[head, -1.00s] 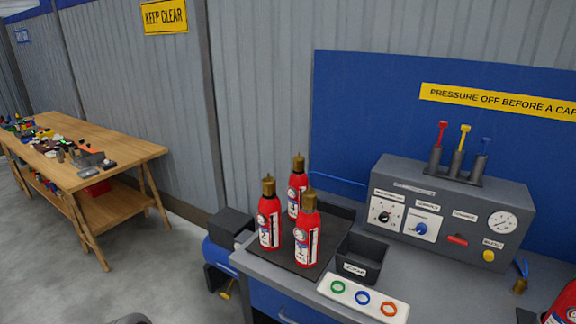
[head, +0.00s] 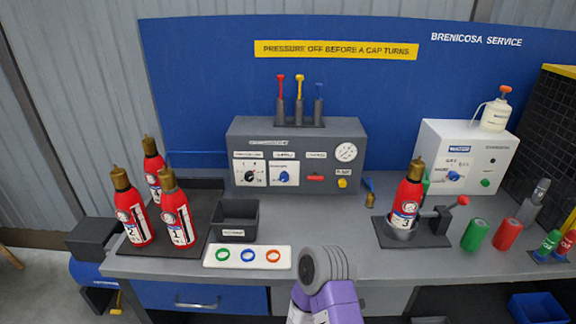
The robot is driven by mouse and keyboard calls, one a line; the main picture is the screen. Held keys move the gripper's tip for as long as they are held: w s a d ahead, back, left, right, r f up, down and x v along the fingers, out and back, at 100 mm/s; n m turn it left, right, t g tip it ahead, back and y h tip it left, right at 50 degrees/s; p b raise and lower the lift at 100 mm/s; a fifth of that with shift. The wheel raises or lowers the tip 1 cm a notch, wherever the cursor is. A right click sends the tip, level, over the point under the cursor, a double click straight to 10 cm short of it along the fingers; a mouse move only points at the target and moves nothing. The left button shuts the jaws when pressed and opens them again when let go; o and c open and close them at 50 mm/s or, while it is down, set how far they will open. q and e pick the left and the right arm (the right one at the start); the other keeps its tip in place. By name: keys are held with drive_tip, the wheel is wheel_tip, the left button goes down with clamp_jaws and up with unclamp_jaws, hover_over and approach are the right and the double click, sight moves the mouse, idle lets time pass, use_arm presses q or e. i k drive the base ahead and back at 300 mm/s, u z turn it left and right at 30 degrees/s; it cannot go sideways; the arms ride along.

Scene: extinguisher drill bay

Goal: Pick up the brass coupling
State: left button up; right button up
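The brass coupling (head: 370,199) is small and gold-brown, with a blue hose end on it. It stands on the grey bench (head: 330,228), just right of the grey control panel (head: 240,158) and left of extinguisher 3 (head: 406,200). Nothing is holding it. A purple and grey link of one of my arms rises at the bottom middle, in front of the bench. Neither gripper's fingers show in this view.
Extinguishers 1 (head: 176,212), 2 (head: 130,212) and another stand on a dark mat at left. A dark bin (head: 238,222) and a white ring tray (head: 210,256) lie nearer the middle. Red and green cylinders are at right. Bench in front of the coupling is clear.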

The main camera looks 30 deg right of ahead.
sight(370, 198)
drive_tip(key=z, duration=1.7)
